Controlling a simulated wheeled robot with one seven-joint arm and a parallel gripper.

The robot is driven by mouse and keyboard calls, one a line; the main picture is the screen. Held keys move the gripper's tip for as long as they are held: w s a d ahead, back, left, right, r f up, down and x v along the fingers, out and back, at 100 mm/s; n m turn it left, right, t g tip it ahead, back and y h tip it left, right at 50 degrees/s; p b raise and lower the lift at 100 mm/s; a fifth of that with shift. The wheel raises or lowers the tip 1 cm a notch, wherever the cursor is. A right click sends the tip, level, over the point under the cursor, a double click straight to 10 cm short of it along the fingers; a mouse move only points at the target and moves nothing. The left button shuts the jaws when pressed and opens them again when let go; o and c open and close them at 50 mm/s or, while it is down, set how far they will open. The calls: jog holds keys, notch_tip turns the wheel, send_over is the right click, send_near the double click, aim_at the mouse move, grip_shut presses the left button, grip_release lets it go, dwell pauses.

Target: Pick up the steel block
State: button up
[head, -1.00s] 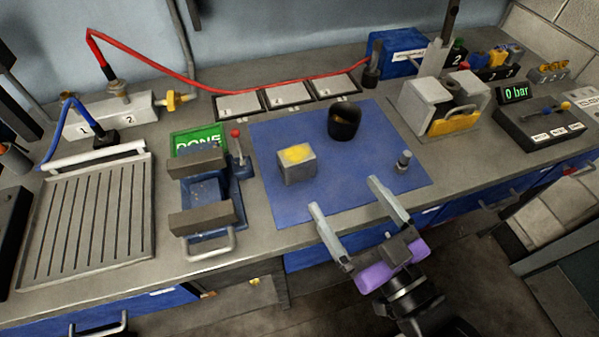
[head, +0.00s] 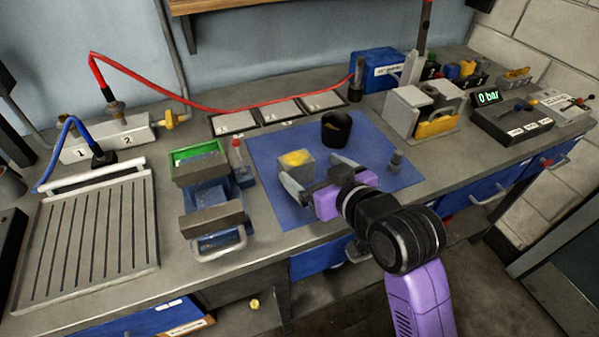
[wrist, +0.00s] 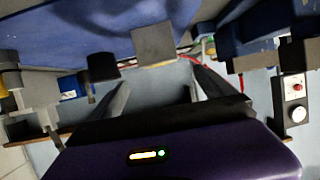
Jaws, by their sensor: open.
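The steel block (head: 294,161) is a grey cube with a yellow patch on top. It sits on the blue mat (head: 275,203), left of the black cup. My gripper (head: 311,176) is open and empty at the block's near side, and its left finger partly covers the block's lower front. In the wrist view the block (wrist: 153,45) shows just beyond and between the two spread fingertips of my gripper (wrist: 160,78). Whether a finger touches the block cannot be told.
The black cup (head: 336,128) stands behind my gripper, and a small metal fitting (head: 396,162) stands to the right on the mat. A blue vise (head: 210,200) with grey jaws is left of the mat. A grey-and-yellow fixture (head: 425,112) stands at the right.

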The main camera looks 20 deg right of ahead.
aim_at(299, 162)
jog(key=shift+s+f+p+x, duration=0.1)
jog(key=shift+f+x, duration=0.1)
jog(key=shift+x, duration=1.1)
jog(key=shift+s+f+p+x, duration=0.1)
jog(key=shift+f+x, duration=0.1)
jog(key=shift+x, duration=1.1)
jog(key=shift+s+f+p+x, duration=0.1)
jog(key=shift+f+x, duration=0.05)
jog(key=shift+x, duration=1.1)
jog(key=shift+w, duration=0.1)
jog(key=c, duration=2)
jog(key=shift+r, duration=0.15)
grip_shut()
